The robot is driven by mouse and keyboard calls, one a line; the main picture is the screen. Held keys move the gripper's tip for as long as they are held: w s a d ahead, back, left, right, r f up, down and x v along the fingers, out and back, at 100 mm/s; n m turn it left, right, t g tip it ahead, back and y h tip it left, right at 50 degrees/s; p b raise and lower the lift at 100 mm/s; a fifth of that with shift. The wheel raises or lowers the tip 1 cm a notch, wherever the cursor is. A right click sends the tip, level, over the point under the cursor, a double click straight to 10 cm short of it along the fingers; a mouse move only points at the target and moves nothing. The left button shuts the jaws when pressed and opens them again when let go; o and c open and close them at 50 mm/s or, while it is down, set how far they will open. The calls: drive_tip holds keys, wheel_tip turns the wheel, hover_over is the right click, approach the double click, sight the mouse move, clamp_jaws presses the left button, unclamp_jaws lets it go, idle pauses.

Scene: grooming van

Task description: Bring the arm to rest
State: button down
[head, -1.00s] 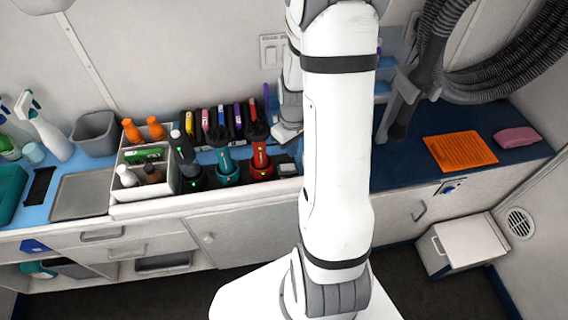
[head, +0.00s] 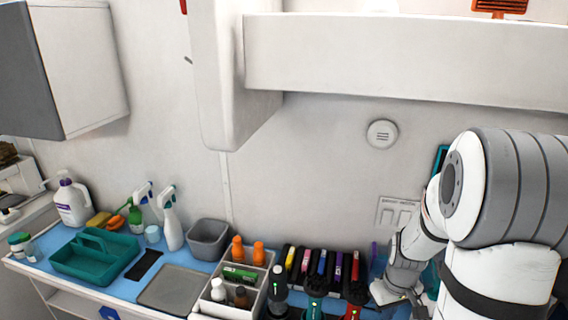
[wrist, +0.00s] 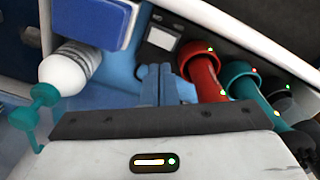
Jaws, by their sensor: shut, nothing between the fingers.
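My arm (head: 500,250) stands at the right of the head view, bent, with its wrist low over the counter by the wall. My gripper (wrist: 165,80) shows in the wrist view as two blue-grey fingers close together with nothing between them. In the head view its fingertips are hard to make out. A red clipper (wrist: 201,74) and a teal clipper (wrist: 240,78) stand just right of the fingers in the wrist view. In the head view the red clipper (head: 353,312) is at the bottom edge, left of my wrist.
A divided caddy (head: 258,279) with bottles, a grey bin (head: 208,238), a metal tray (head: 175,290) and a teal tote (head: 95,257) line the counter. A white bottle with a teal trigger (wrist: 65,70) is left of the fingers. A wall cabinet (head: 75,70) hangs at upper left.

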drive_tip(key=s+a+r+m+t, duration=0.1)
drive_tip(key=s+a+r, duration=0.5)
drive_tip(key=r, duration=0.2)
drive_tip(key=s+a+r+m+t, duration=0.1)
drive_tip(key=s+a+r, duration=0.4)
drive_tip(key=r, duration=0.4)
drive_tip(key=shift+s+a+r+t, duration=0.25)
drive_tip(key=shift+s+a+t, duration=0.1)
drive_tip(key=shift+s, duration=0.5)
